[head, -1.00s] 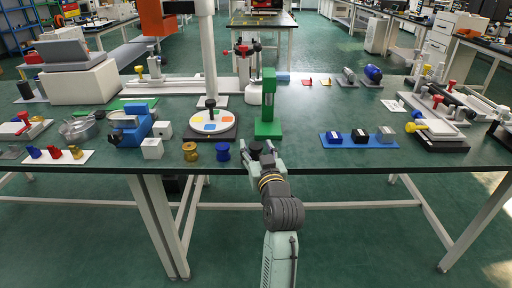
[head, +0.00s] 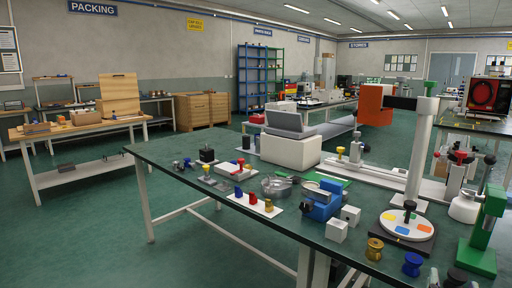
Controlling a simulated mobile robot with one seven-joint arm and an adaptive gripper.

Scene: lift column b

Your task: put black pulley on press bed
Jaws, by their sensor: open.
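The black pulley (head: 456,276) stands at the near edge of the dark table, cut by the bottom of the head view. Only the tips of my gripper (head: 452,284) show there, one on each side of the pulley. The jaws are open; I cannot tell whether they touch it. The green press (head: 490,222) stands just behind and to the right of the pulley. Its green bed (head: 477,258) is low at the foot of its column, and I see nothing lying on the visible part.
A blue pulley (head: 412,264) and a gold pulley (head: 374,249) stand left of the black one. Behind them is a round dial with coloured patches (head: 407,226) on a dark base. White blocks (head: 337,231) and a blue vise (head: 321,204) stand farther left.

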